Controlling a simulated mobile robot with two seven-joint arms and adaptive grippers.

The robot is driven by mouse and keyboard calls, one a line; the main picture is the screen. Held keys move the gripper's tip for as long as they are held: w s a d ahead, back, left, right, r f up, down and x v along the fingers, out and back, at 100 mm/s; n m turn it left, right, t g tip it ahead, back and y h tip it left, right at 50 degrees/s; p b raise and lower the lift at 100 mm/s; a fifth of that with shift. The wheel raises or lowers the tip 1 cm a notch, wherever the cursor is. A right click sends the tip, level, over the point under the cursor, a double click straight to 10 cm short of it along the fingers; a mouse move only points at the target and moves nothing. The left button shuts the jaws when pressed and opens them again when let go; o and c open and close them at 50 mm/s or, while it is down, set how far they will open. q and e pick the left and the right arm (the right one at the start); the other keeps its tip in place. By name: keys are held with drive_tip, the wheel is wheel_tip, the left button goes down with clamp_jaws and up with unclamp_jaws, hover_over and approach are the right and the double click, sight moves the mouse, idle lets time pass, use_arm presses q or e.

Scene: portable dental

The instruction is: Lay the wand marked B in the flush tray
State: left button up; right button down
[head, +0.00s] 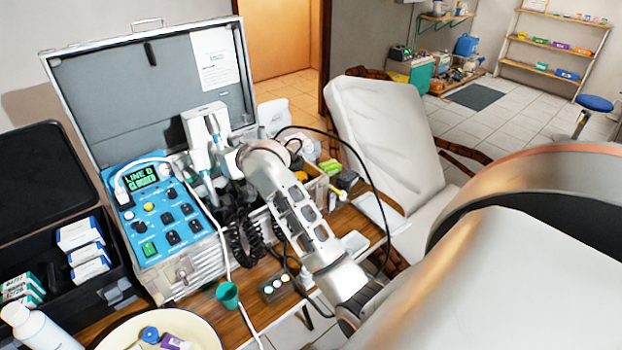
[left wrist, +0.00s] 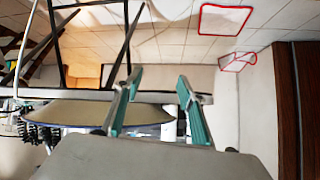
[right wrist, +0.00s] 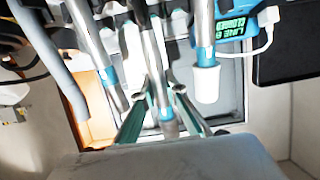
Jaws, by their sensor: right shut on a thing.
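Several wands stand in a white holder (head: 205,122) on the open metal case. In the right wrist view, my right gripper (right wrist: 163,112) is shut on the middle wand (right wrist: 151,62), which has a blue band near its tip. Another blue-banded wand (right wrist: 100,62) is to its left and a white-tipped one (right wrist: 206,62) to its right. No letter is readable on them. In the head view my right arm reaches the holder and hides its fingertips. My left gripper (left wrist: 158,100) is open and empty. A pale shallow tray (head: 380,216) lies at the table's right side; I cannot tell whether it is the flush tray.
A cream basin (head: 205,330), a green cup (head: 228,295) and a small button block (head: 276,288) are at the front. A reclined chair (head: 385,140) stands behind.

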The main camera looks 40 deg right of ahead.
idle(0.3)
drive_tip(key=s+a+r, duration=0.4)
drive_tip(key=s+r, duration=0.3)
drive_tip(key=s, duration=0.1)
drive_tip(key=s+a+r, duration=0.4)
drive_tip(key=s+r, duration=0.3)
drive_tip(key=s, duration=0.2)
drive_tip(key=shift+s+a+r+n+y, duration=0.2)
drive_tip(key=shift+r+n+y, duration=0.1)
drive_tip(key=shift+y, duration=0.1)
